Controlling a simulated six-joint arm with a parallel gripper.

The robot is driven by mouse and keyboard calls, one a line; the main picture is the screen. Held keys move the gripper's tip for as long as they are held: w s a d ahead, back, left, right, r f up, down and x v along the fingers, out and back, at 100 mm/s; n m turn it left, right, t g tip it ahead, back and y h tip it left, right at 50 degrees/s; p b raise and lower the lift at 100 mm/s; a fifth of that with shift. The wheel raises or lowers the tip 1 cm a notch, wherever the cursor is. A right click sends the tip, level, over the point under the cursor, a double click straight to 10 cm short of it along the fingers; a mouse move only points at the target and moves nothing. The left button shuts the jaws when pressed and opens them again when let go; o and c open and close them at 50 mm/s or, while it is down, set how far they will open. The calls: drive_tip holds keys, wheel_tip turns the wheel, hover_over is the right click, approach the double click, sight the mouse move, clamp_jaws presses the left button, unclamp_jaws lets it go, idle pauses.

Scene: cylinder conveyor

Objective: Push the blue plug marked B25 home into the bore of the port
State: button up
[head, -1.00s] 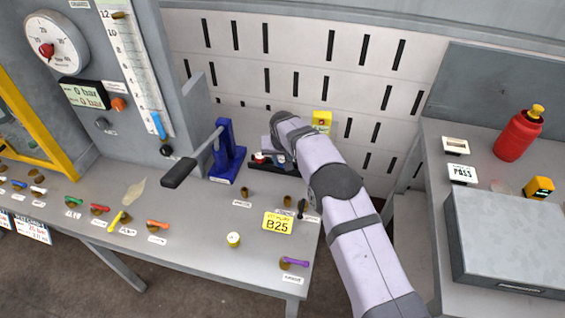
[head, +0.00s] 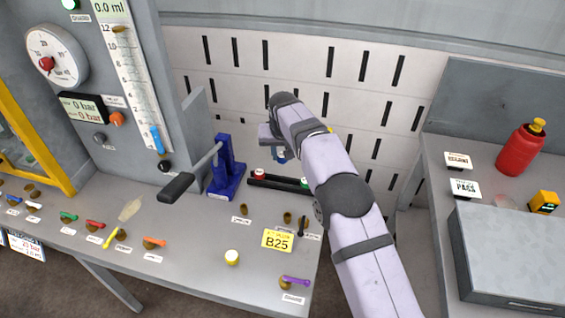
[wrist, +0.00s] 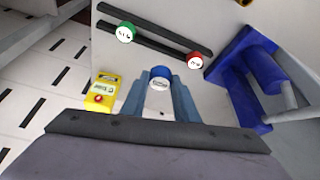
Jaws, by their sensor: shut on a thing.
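My gripper (wrist: 160,100) is shut on the blue plug (wrist: 160,78), which sits between its fingertips. The plug has a blue rim and a white face whose marking is too small to read. In the head view the blue plug (head: 279,155) hangs below my gripper, above the black rack (head: 282,182). A red-rimmed plug (head: 260,174) and a green-rimmed plug (head: 304,182) stay in that rack. A blue press (head: 226,172) with a black-handled lever stands left of the rack. I cannot tell which opening is the port's bore.
A yellow B25 card (head: 277,240) lies on the bench, with brass fittings and coloured levers around it. A yellow device (wrist: 102,92) shows left of the fingers in the wrist view. A gauge panel stands left; a grey case (head: 510,250) is right.

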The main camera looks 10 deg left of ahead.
sight(278, 156)
drive_tip(key=shift+a+r+p, duration=0.25)
drive_tip(key=shift+r, duration=0.75)
drive_tip(key=shift+a+r+p, duration=0.25)
drive_tip(key=shift+r+p, duration=0.05)
drive_tip(key=shift+r, duration=0.65)
drive_tip(key=shift+a+r+p, duration=0.25)
drive_tip(key=shift+r, duration=0.75)
drive_tip(key=s+d+n+p, duration=0.1)
drive_tip(key=s+d+p, duration=0.35)
drive_tip(key=s, duration=0.45)
drive_tip(key=shift+m, duration=0.4)
drive_tip(key=shift+s+d+f+b, duration=0.15)
drive_tip(key=shift+s+d+f, duration=0.2)
drive_tip(key=shift+s+f, duration=0.9)
drive_tip(key=shift+s+d+f+b, duration=0.15)
drive_tip(key=shift+s+d+f, duration=0.2)
drive_tip(key=shift+f, duration=1.65)
drive_tip(key=shift+s+d+f+b, duration=0.15)
drive_tip(key=shift+s+d+f, duration=0.15)
drive_tip(key=shift+s+f, duration=0.95)
drive_tip(key=shift+w+f, duration=0.35)
drive_tip(key=shift+f+b, duration=0.1)
drive_tip(key=shift+b, duration=0.2)
drive_tip(key=shift+f+b, duration=1)
drive_tip(key=shift+f, duration=0.05)
